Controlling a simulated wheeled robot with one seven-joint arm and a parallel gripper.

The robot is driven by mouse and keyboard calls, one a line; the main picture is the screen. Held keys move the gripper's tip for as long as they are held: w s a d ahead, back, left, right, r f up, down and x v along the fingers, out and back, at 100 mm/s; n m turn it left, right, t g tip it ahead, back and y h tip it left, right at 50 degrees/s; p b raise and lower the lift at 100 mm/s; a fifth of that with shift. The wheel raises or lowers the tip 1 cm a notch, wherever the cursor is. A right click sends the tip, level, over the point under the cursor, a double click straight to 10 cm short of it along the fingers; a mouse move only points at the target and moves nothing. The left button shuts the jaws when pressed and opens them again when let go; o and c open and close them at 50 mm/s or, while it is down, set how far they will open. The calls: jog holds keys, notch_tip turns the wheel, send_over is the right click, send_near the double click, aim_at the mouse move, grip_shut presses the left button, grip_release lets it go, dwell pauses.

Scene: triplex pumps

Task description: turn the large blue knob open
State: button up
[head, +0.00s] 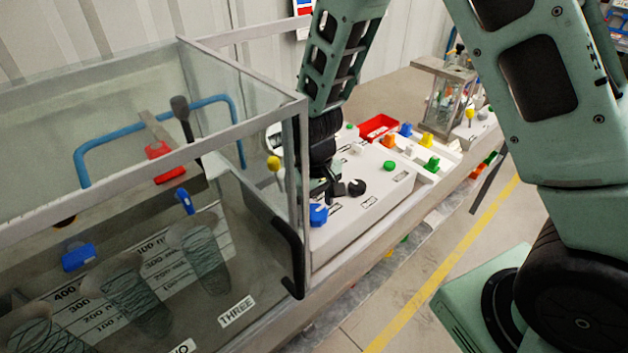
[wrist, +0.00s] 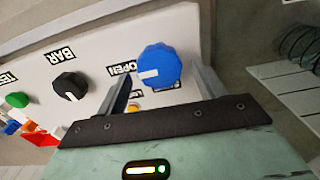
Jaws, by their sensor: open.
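The large blue knob (wrist: 158,66) sits on the white panel (wrist: 100,30) in the wrist view, with a white mark on its lower left. A label reading OPEN is just left of it. In the head view the blue knob (head: 318,214) is at the panel's near left end. My gripper (wrist: 165,85) is open, with one finger on each side of the knob in the wrist view. I cannot tell whether the fingers touch it. In the head view my gripper (head: 326,192) is right above the knob, partly hidden by the tank's frame.
A glass tank (head: 300,190) stands close on the left, its metal post beside my gripper. A black knob (head: 356,187) labelled BAR in the wrist view and a green button (head: 389,166) are on the panel. A red tray (head: 378,127) lies farther back.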

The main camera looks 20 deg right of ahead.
aim_at(314, 210)
notch_tip(314, 210, up, 17)
jog(key=b, duration=0.2)
dwell(0.6)
jog(key=s+d+f+m+t, duration=0.1)
jog(key=s+d+f+m, duration=0.1)
jog(key=s+d+f, duration=0.3)
jog(key=s+d+m+t, duration=0.1)
jog(key=s+d+t, duration=0.15)
jog(key=d, duration=0.45)
jog(key=s+a+r+n+g, duration=0.1)
jog(key=s+a+n, duration=0.2)
jog(key=s+a, duration=0.4)
jog(key=s+a+r+n+g, duration=0.1)
jog(key=s+a+n, duration=0.3)
jog(key=a, duration=0.7)
jog(key=s+g, duration=0.1)
jog(key=s, duration=0.1)
jog(key=shift+s+y, duration=0.3)
jog(key=shift+s, duration=0.1)
jog(key=shift+g, duration=0.25)
